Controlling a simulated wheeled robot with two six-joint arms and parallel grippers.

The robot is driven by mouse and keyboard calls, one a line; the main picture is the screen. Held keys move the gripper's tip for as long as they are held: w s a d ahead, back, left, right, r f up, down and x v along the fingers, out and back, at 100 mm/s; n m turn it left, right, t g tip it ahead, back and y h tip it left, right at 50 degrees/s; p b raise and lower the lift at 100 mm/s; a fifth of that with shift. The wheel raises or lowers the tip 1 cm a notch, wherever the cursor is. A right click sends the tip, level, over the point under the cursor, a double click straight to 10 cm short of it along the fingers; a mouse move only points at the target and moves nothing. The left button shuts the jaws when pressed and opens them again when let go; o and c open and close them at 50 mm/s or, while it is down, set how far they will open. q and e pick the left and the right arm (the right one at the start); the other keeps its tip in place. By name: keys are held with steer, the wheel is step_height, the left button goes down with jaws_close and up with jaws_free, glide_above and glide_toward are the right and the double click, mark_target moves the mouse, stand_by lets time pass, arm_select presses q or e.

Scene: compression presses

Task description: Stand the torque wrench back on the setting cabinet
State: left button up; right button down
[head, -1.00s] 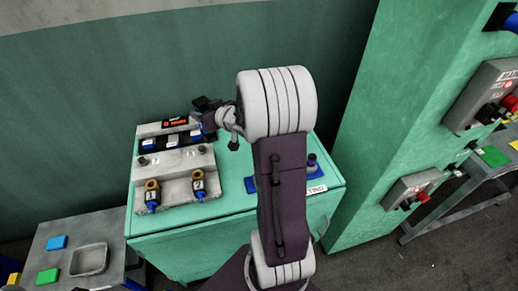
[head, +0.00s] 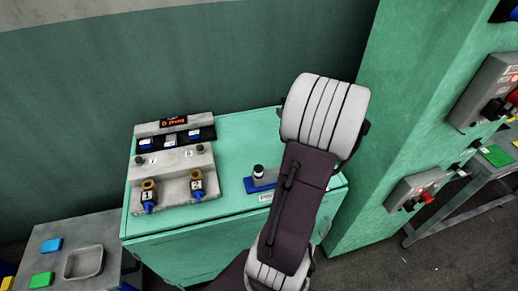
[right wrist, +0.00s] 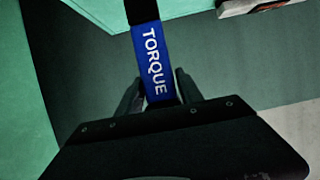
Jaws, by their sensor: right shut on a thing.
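The torque wrench (right wrist: 153,62), with a blue handle lettered TORQUE and a black part above it, is held in my right gripper (right wrist: 157,92) in the right wrist view. The fingers close on both sides of the handle's lower end. In the head view my right forearm hides the gripper and the wrench. The setting cabinet (head: 185,245) is the green cabinet in the middle. A blue block (head: 262,183) with a dark, white-topped post sits at its front, partly behind my arm. My left gripper is not in view.
A grey panel (head: 172,162) with a red display and two numbered fittings stands on the cabinet's left. A green column (head: 385,130) rises at the right, with switch boxes. A low grey table (head: 90,235) with a tray is at the lower left. The cabinet top's back middle is clear.

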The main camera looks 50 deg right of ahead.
steer(key=w+f+b, duration=0.2)
steer(key=w+f, duration=0.1)
steer(key=w, duration=0.3)
steer(key=w+a+f+b, duration=0.1)
steer(key=w+f+b, duration=0.1)
steer(key=w, duration=0.3)
steer(key=shift+w+a+f, duration=0.3)
steer(key=shift+w+f, duration=0.05)
steer(key=shift+f, duration=0.55)
step_height(320, 180, down, 4)
steer(key=shift+b, duration=0.6)
steer(key=shift+f, duration=0.1)
steer(key=c, duration=0.8)
jaws_free()
steer(key=shift+s+a+f, duration=0.1)
steer(key=shift+o, duration=0.2)
